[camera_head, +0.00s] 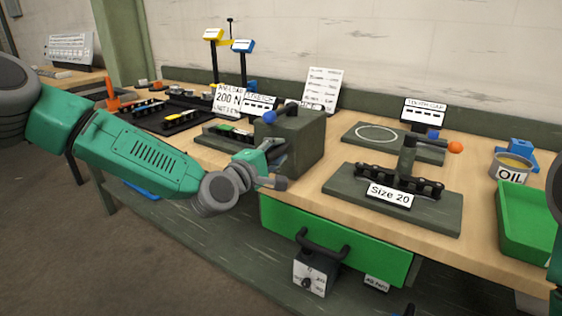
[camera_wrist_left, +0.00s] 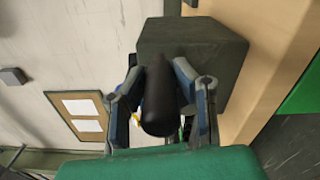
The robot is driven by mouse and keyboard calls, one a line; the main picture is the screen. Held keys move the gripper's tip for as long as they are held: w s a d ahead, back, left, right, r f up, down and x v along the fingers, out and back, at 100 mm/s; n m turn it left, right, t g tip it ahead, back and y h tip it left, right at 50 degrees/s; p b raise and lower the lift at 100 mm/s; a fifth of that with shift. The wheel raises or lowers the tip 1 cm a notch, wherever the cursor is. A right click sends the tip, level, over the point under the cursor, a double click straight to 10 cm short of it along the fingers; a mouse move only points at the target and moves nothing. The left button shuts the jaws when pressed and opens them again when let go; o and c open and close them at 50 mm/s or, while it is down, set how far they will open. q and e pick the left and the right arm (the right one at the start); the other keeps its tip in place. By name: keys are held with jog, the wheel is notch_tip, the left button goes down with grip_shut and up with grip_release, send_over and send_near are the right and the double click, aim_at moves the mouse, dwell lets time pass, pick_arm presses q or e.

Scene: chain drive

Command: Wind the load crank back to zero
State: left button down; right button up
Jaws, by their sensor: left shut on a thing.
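The load crank's dark cylindrical handle (camera_wrist_left: 159,98) stands out from the dark grey-green box (camera_wrist_left: 200,45) in the left wrist view. In the head view that box (camera_head: 295,138) sits on the bench. My left gripper (camera_head: 276,160) is at the box's left front side. In the left wrist view my left gripper (camera_wrist_left: 160,95) has one finger on each side of the handle and is shut on it. The crank's arm is mostly hidden, and I cannot read its angle. My right gripper is not clearly visible; only a sliver of green arm shows at the right edge.
A "200 N" sign (camera_head: 228,102) stands behind the box. A "Size 20" plate (camera_head: 388,196) with a chain lies to its right. The oil tin (camera_head: 510,168) and a green tray (camera_head: 527,225) are at far right. A green drawer (camera_head: 335,240) is under the bench edge.

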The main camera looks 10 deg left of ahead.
pick_arm(q)
jog(key=n, duration=0.1)
jog(key=a+n+b, duration=0.1)
jog(key=n, duration=0.1)
jog(key=shift+w+a+r, duration=0.2)
jog(key=shift+r, duration=0.15)
jog(key=shift+w+a+r+n+b, duration=0.25)
jog(key=shift+a+n+b, duration=0.3)
jog(key=shift+n+b, duration=0.85)
jog(key=shift+w+a+r+n+b, duration=0.15)
jog(key=shift+a+r+n+b, duration=0.3)
jog(key=shift+n+b, duration=0.9)
jog(key=shift+w+a+r+n+b, duration=0.2)
jog(key=shift+a+n+b, duration=0.6)
jog(key=shift+n, duration=0.95)
jog(key=shift+d, duration=0.15)
jog(key=c, duration=1.5)
grip_release()
jog(key=shift+c, duration=0.2)
jog(key=shift+o, duration=1.2)
jog(key=shift+r, duration=0.1)
jog(key=shift+a+r, duration=0.2)
jog(key=shift+a, duration=0.05)
